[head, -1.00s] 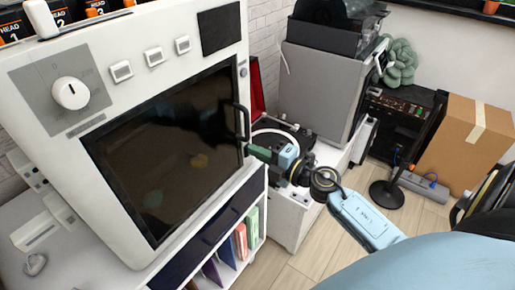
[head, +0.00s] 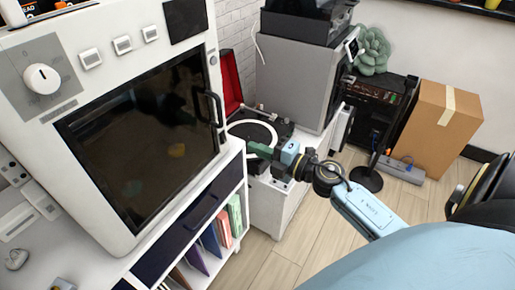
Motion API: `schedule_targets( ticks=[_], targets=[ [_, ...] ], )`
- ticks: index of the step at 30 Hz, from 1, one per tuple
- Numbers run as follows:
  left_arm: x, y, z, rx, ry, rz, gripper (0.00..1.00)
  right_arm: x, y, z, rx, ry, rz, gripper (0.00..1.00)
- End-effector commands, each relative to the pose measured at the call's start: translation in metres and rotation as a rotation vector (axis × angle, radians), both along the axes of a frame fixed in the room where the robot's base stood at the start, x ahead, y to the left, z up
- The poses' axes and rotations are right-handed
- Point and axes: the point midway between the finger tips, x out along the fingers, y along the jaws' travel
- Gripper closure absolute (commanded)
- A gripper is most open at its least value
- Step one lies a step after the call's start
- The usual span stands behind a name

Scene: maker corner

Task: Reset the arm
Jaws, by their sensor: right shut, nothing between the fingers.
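My right arm comes in from the lower right, with a pale blue forearm and a dark wrist. My right gripper (head: 254,150) is shut and empty, with its green fingers pointing left. It is in front of the record player and to the right of the white oven-like machine (head: 120,235), apart from that machine's dark door handle (head: 212,108). The machine's dark glass door (head: 145,150) is closed. My left gripper is not in view.
A record player (head: 262,132) with a red lid sits on a white cabinet behind my gripper. A grey box-shaped machine (head: 298,80), a cardboard box (head: 432,130) and a black stand (head: 366,179) are farther back. Folders fill the shelf (head: 190,270) below the oven-like machine. Wooden floor (head: 310,235) is clear below my arm.

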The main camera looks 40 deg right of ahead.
Motion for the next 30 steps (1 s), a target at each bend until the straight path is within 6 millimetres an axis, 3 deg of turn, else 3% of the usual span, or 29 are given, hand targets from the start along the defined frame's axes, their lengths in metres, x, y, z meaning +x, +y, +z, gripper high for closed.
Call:
schedule_targets(
  ticks=[13, 17, 20, 23, 26, 30],
  targets=[
    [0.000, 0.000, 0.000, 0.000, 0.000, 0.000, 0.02, 0.000, -0.001, -0.001, 0.000, 0.002, -0.001, 1.00],
    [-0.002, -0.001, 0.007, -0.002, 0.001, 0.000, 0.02, -0.001, -0.005, -0.014, 0.058, 0.049, -0.033, 1.00],
    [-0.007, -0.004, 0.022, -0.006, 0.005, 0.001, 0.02, -0.006, -0.014, -0.048, 0.188, 0.160, -0.120, 1.00],
    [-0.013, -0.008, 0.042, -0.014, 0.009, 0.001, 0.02, -0.026, -0.022, -0.105, 0.367, 0.336, -0.262, 1.00],
    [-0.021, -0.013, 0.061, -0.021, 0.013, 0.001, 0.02, -0.066, -0.023, -0.170, 0.531, 0.537, -0.433, 1.00],
    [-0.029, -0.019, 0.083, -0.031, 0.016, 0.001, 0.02, -0.142, -0.010, -0.246, 0.688, 0.801, -0.662, 1.00]
  ],
)
